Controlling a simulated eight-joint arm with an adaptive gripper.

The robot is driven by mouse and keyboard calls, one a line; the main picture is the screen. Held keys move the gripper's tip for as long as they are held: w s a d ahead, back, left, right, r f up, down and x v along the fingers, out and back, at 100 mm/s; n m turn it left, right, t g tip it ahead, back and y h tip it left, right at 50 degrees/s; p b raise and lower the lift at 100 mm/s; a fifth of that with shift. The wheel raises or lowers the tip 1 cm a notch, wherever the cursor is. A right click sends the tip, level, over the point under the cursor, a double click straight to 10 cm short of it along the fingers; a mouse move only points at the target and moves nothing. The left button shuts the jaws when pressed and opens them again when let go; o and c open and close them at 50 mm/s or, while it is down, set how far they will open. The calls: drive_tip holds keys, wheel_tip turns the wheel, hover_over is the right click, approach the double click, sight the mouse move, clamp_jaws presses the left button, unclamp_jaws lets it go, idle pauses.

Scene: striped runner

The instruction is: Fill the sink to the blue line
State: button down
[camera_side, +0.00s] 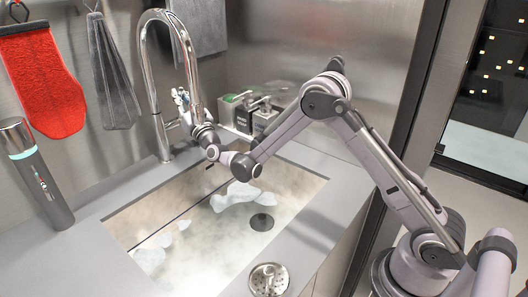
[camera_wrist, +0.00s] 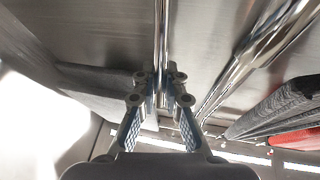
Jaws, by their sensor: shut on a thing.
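The sink (camera_side: 318,182) is a rectangular basin holding cloudy water (camera_side: 205,240) with white foam patches (camera_side: 235,195). A dark round drain (camera_side: 262,222) shows through the water. A thin dark line runs along the far left side; I cannot make out blue on it. The chrome tap (camera_side: 144,55) arches over the sink's back edge. My gripper (camera_side: 182,98) is beside the tap's spout. In the wrist view, my gripper (camera_wrist: 161,95) is shut on a thin upright metal rod (camera_wrist: 162,35), apparently the tap's lever. I cannot tell whether water is running.
A loose strainer (camera_side: 268,280) lies on the front counter edge. Bottles (camera_side: 264,117) stand at the back right corner. A dark cylinder (camera_side: 35,175) stands at left. A red mitt (camera_side: 42,85) and grey cloths (camera_side: 112,75) hang on the wall behind.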

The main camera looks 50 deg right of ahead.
drive_tip(key=shift+s+d+f+t+h, duration=0.1)
drive_tip(key=shift+s+f+t+h, duration=0.05)
drive_tip(key=shift+s+t+h, duration=0.2)
drive_tip(key=shift+s+m+t, duration=0.1)
drive_tip(key=shift+m+t, duration=0.15)
drive_tip(key=shift+m, duration=0.05)
drive_tip(key=shift+s+f+t+h, duration=0.25)
drive_tip(key=shift+s+t, duration=0.05)
drive_tip(key=shift+s, duration=0.05)
idle(0.4)
drive_tip(key=shift+s+m, duration=0.15)
drive_tip(key=shift+m, duration=0.15)
drive_tip(key=shift+s+f+m+t+h, duration=0.3)
drive_tip(key=shift+s+t+h, duration=0.1)
drive_tip(key=shift+t+h, duration=0.2)
drive_tip(key=shift+s+f+t, duration=0.15)
drive_tip(key=shift+t, duration=0.15)
drive_tip(key=shift+s+f+m+h, duration=0.1)
drive_tip(key=shift+s+m+h, duration=0.1)
drive_tip(key=shift+m+h, duration=0.2)
idle(5.0)
